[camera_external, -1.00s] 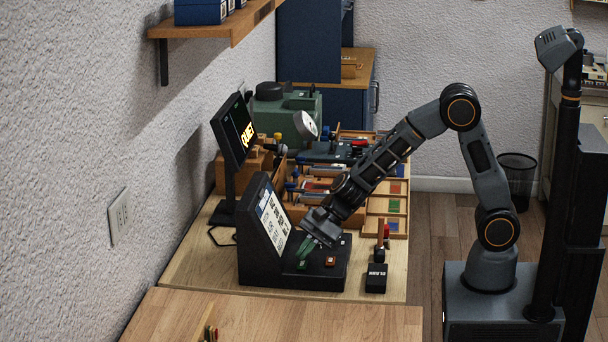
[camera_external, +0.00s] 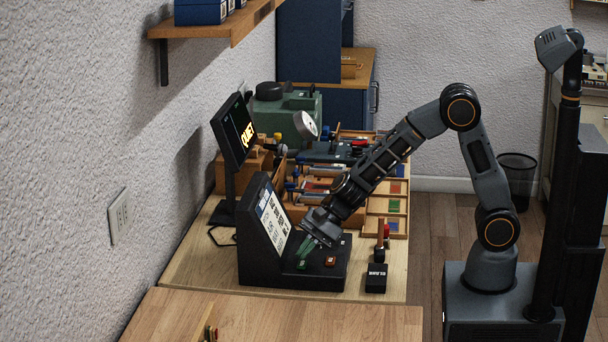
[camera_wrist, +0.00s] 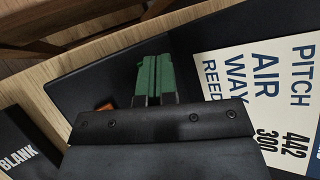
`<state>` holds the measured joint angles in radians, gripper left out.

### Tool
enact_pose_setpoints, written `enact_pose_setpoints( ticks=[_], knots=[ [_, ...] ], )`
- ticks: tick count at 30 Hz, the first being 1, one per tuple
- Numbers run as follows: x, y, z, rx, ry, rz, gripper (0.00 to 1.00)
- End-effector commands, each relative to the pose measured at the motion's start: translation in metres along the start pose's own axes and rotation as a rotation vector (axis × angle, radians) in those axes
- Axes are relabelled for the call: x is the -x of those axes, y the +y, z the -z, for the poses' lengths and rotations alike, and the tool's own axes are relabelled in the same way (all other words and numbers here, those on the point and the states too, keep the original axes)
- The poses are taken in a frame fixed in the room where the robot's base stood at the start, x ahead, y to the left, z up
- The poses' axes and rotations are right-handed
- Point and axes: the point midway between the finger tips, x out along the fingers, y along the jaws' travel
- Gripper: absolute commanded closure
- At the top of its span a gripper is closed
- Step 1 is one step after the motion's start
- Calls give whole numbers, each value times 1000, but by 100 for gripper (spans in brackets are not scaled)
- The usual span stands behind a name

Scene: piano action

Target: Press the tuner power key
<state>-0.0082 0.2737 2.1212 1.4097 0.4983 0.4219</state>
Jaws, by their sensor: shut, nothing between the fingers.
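The tuner (camera_external: 262,262) is a black console with a sloped display panel and a flat key deck. In the wrist view its panel (camera_wrist: 265,90) reads PITCH, AIR WAY, REED. A small green key (camera_external: 302,265) and an orange-red key (camera_external: 330,261) sit on the deck. The orange-red key also shows partly in the wrist view (camera_wrist: 105,106). My gripper (camera_external: 306,250) is shut and empty, its green-tipped fingers pointing down at the green key. The fingers (camera_wrist: 153,77) hide that key in the wrist view. I cannot tell whether they touch it.
A small black block (camera_external: 376,278) marked BLANK stands right of the tuner. A black screen reading QUIET (camera_external: 234,130) stands behind it. Trays of tools and parts (camera_external: 388,205) fill the bench beyond. The front wooden surface (camera_external: 290,318) is mostly clear.

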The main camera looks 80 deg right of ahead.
Motion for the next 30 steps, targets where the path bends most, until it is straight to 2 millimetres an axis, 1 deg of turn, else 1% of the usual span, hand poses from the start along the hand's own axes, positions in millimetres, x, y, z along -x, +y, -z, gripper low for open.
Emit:
enact_pose_setpoints(
  ticks=[11,22,30],
  knots=[
    [0,0,0,0,0,0,100],
    [-6,5,5,0,0,1,100],
    [-6,4,5,0,0,0,100]
  ],
)
